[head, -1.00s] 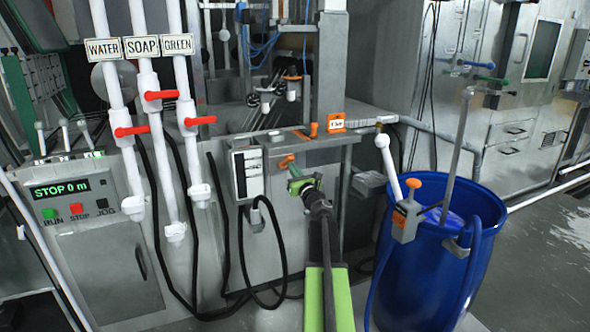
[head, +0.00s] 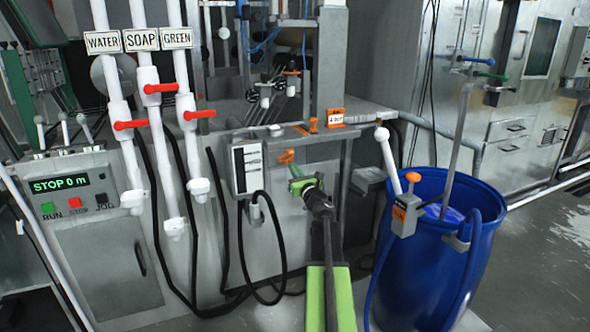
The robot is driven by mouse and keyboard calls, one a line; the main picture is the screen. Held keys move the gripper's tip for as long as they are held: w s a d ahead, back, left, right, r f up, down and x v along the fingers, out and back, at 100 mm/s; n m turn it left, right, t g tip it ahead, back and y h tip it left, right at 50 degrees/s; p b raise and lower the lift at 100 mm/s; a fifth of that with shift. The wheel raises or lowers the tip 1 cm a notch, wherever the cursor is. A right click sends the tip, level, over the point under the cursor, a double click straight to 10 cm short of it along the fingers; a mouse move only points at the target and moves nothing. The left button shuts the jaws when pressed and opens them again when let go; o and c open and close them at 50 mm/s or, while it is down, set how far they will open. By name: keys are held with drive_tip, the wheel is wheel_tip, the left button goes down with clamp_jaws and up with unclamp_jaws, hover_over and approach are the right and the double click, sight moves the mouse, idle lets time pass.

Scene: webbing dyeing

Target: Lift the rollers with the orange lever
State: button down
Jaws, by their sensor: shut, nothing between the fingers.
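An orange lever (head: 286,157) sticks out of the front of the grey machine, near the middle of the head view. I cannot tell from the picture which one lifts the rollers. My gripper (head: 297,180) is shut and empty, at the end of my green arm. It shows just below the front orange lever, and I see no clear contact. Dark rollers (head: 265,98) show partly in the machine behind the ledge.
A blue barrel (head: 425,280) with an orange-topped pump handle stands at the right. White pipes with red valve handles (head: 131,125) and a control panel reading STOP 0 m (head: 60,186) are at the left. Open floor lies at far right.

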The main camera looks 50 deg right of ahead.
drive_tip(key=s+a+r+p, duration=0.2)
drive_tip(key=s+a+p, duration=0.1)
drive_tip(key=s, duration=0.6)
drive_tip(key=shift+s+a+r+p, duration=0.15)
drive_tip(key=shift+a+r+p, duration=0.2)
drive_tip(key=shift+p, duration=0.3)
drive_tip(key=shift+f, duration=0.1)
